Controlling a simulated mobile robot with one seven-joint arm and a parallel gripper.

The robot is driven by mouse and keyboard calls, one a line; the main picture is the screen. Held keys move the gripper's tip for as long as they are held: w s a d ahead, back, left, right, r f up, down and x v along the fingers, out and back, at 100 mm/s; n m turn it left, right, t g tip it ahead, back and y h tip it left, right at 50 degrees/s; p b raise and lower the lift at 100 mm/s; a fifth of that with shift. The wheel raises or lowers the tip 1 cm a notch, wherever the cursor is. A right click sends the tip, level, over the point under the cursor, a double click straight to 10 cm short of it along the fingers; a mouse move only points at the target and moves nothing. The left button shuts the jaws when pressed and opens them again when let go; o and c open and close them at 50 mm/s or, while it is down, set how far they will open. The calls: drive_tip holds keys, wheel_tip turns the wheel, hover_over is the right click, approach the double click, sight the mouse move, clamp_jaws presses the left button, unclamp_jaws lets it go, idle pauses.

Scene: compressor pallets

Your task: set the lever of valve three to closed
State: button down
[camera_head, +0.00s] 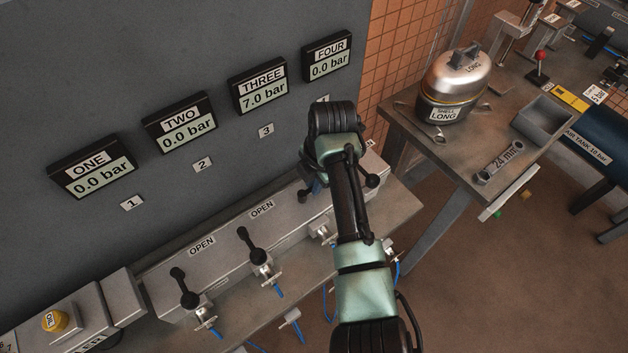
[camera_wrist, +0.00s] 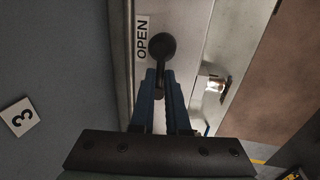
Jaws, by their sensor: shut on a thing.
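The lever of valve three (camera_wrist: 161,46) is black with a round knob. In the wrist view its knob lies beside the OPEN label (camera_wrist: 142,40). My gripper (camera_wrist: 160,78) has its blue fingers shut on the lever just below the knob. In the head view my arm covers most of this valve and gripper; a bit of the dark knob (camera_head: 303,196) shows. The THREE display (camera_head: 260,87) reads 7.0 bar. The plate marked 3 (camera_wrist: 20,117) is at the left of the wrist view.
Two similar black levers, of valve one (camera_head: 185,288) and valve two (camera_head: 250,245), stand to the left on the manifold. Displays ONE, TWO and FOUR (camera_head: 327,61) read 0.0 bar. A wooden table (camera_head: 470,165) at the right bears a metal shell (camera_head: 456,78) and a 24 mm wrench.

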drive_tip(key=shift+r+m+p, duration=0.1)
drive_tip(key=shift+m+p, duration=0.2)
drive_tip(key=shift+p, duration=0.05)
drive_tip(key=m+p, duration=0.1)
drive_tip(key=s+m+p, duration=0.1)
drive_tip(key=m+p, duration=0.1)
drive_tip(key=shift+d+r+h, duration=0.1)
drive_tip(key=shift+h, duration=0.2)
drive_tip(key=m+p, duration=0.1)
drive_tip(key=m, duration=0.1)
drive_tip(key=s+m+h+p, duration=0.1)
drive_tip(key=m+p, duration=0.1)
drive_tip(key=m, duration=0.2)
drive_tip(key=m+p, duration=0.1)
drive_tip(key=m, duration=0.1)
drive_tip(key=s+m, duration=0.1)
drive_tip(key=shift+a+m+h+p, duration=0.3)
drive_tip(key=shift+a+h+p, duration=0.05)
drive_tip(key=shift+h+p, duration=0.05)
drive_tip(key=m, duration=0.3)
drive_tip(key=a+m, duration=0.1)
drive_tip(key=shift+s+m+g+h+p, duration=0.3)
drive_tip(key=c, duration=0.9)
unclamp_jaws()
